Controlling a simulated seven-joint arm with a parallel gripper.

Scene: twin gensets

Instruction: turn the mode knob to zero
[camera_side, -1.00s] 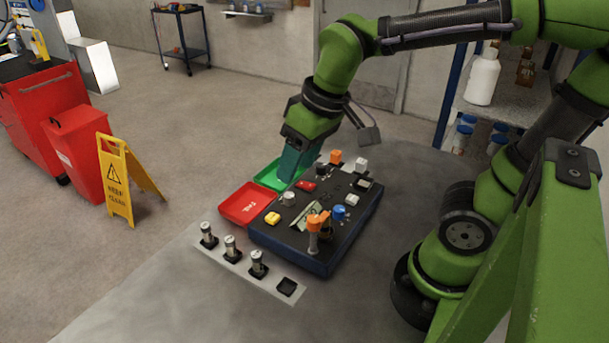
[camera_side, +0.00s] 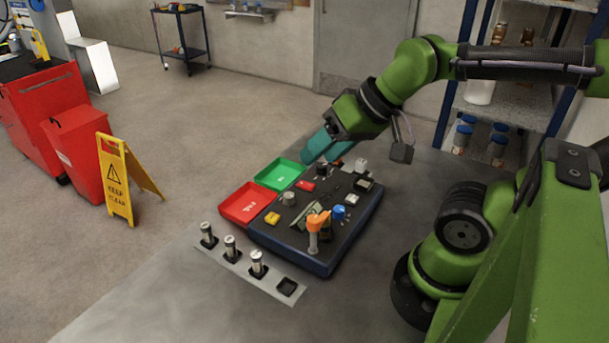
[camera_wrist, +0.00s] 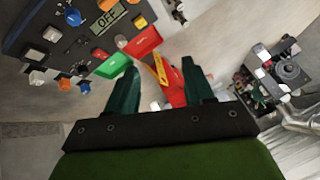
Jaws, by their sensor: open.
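The control panel (camera_side: 330,250) is a dark blue box on the table with several knobs and buttons. In the wrist view its display (camera_wrist: 107,18) reads OFF. A grey knob (camera_side: 289,198) stands near the panel's left edge, a blue knob (camera_side: 338,212) right of the display, and a black knob (camera_side: 323,170) toward the back. I cannot tell which is the mode knob. My gripper (camera_side: 310,153) is raised beyond the panel's back left corner, its teal fingers angled down. In the wrist view its fingers (camera_wrist: 158,68) stand apart with nothing between them.
A red tray (camera_side: 245,203) and a green tray (camera_side: 279,174) lie along the panel's left side. A strip with several sockets (camera_side: 240,262) is in front, three of them holding metal pegs. Orange-topped parts (camera_side: 318,222) stand up from the panel. The table's front left is clear.

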